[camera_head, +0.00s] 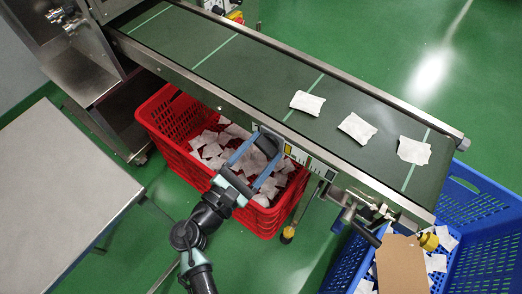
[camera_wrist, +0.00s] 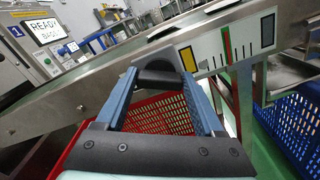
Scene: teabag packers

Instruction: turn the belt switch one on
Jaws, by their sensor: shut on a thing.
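The belt switch is a dark, rounded knob (camera_head: 268,144) on the near side of the conveyor, at the left end of a marked white panel (camera_head: 308,161). In the wrist view the knob (camera_wrist: 160,76) sits between the blue fingers, with a grey rounded plate behind it. My gripper (camera_head: 262,146) reaches up from below with one finger on each side of the knob and is shut on it. The fingers also show in the wrist view (camera_wrist: 160,70). The panel (camera_wrist: 240,45) there carries yellow, red and green marks. I cannot tell the switch's setting.
The green conveyor belt (camera_head: 240,72) carries three white teabags. A red crate (camera_head: 163,125) of teabags stands under the belt, beneath my gripper. A blue crate (camera_head: 480,190) stands at right. A grey table (camera_head: 60,190) is at left. A screen (camera_wrist: 54,30) reads READY.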

